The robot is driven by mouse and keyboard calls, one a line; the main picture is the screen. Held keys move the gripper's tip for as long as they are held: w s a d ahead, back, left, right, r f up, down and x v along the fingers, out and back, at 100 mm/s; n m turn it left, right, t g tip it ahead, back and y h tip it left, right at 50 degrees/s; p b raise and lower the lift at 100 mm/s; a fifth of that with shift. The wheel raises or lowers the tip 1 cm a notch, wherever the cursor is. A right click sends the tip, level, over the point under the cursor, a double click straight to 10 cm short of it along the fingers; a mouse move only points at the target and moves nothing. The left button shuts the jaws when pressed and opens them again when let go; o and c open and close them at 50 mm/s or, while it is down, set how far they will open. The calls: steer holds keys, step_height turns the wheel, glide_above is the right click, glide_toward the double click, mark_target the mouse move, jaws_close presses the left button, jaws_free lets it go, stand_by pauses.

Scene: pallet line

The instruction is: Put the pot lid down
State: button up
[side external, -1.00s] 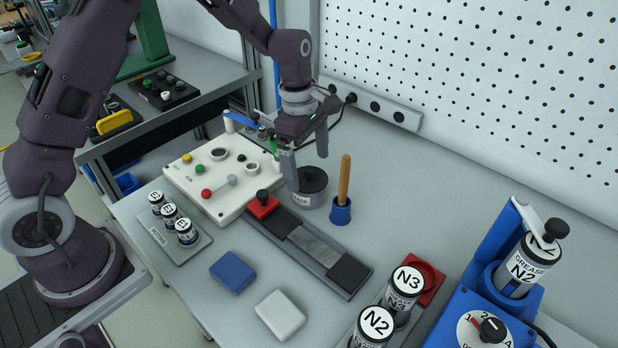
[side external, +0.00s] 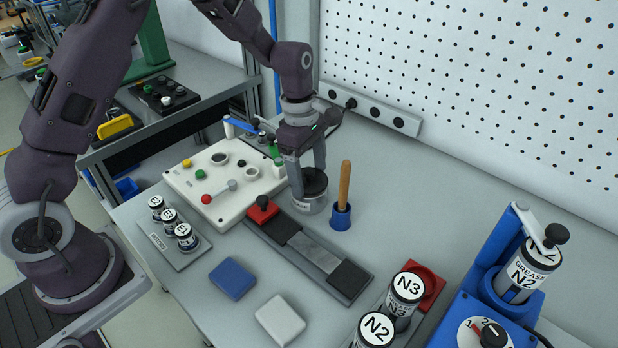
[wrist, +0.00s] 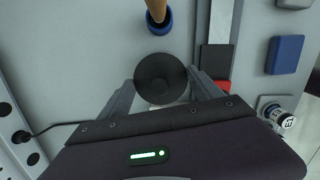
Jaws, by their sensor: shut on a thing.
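The pot lid (side external: 314,181) is a dark round disc on top of the grey, labelled grease pot (side external: 310,206), near the panel's right corner. In the wrist view the lid (wrist: 160,72) shows from above, between the two fingers. My gripper (side external: 309,183) points down with one finger on each side of the lid and is shut on it. The fingers (wrist: 161,82) also show in the wrist view. Lid and pot look together; I cannot tell whether there is a gap between them. The pot's lower part is hidden in the wrist view.
A blue cup with a wooden-handled tool (side external: 341,214) stands close right of the pot. A dark rail with a red block (side external: 262,210) lies in front. The white button panel (side external: 215,178) is left. Bare table (side external: 410,200) lies to the right.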

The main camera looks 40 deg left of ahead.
step_height(320, 180, up, 14)
glide_above(377, 246)
steer(key=f, duration=1.9)
steer(key=shift+a+f, duration=0.2)
steer(key=shift+f, duration=0.15)
steer(key=shift+f, duration=0.1)
steer(key=o, duration=1.1)
steer(key=shift+c, duration=0.2)
step_height(377, 246, up, 12)
steer(key=a, duration=0.1)
steer(key=shift+s+a, duration=0.2)
